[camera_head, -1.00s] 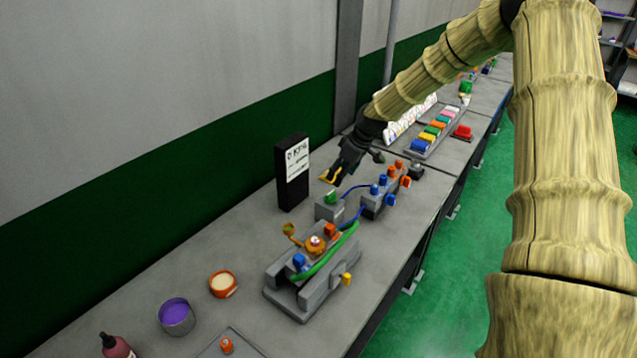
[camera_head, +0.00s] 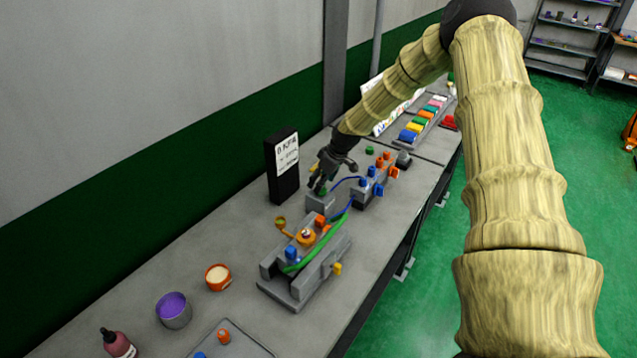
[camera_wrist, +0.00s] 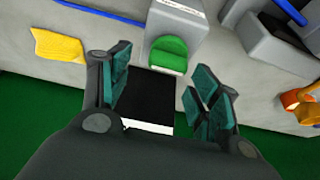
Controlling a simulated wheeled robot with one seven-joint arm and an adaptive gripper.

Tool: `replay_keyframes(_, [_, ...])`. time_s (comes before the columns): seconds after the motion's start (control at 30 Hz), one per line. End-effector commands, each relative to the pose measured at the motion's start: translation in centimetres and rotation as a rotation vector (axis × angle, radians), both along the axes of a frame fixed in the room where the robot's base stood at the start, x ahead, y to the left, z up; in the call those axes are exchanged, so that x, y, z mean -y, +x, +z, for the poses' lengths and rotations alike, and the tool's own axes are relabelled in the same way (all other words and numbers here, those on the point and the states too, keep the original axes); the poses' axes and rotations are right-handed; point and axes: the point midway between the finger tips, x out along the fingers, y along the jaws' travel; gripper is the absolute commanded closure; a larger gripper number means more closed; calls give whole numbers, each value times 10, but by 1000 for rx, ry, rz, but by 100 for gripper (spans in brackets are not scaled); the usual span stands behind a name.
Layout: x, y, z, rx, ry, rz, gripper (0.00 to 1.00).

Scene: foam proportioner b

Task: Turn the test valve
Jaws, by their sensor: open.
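A green knob (camera_head: 322,191) sits on a small grey block (camera_head: 319,202) on the bench. No readable label marks it as the test valve. My gripper (camera_head: 317,184) is open and empty, close above the block and partly covering the knob. In the wrist view the green knob (camera_wrist: 168,54) shows just beyond the gap between my spread fingers (camera_wrist: 160,66). I cannot tell whether a finger touches it.
A black box with a white label (camera_head: 285,180) stands left of my gripper. A grey unit with a green hose (camera_head: 322,243) stands nearer.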

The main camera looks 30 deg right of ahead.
Motion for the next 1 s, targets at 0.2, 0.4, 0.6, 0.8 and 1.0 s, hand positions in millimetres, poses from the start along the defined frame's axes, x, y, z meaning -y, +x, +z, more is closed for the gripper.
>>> replay_keyframes(0.2, [-2, 0, -10, 5, 1, -1, 38])
replay_keyframes(0.4, [-4, 10, -23, -3, 1, 1, 38])
replay_keyframes(0.6, [-5, 13, -27, -5, 1, 2, 38])
replay_keyframes(0.8, [-3, 12, -26, -4, 1, 0, 48])
replay_keyframes(1.0, [-5, 13, -27, -5, 1, 1, 83])
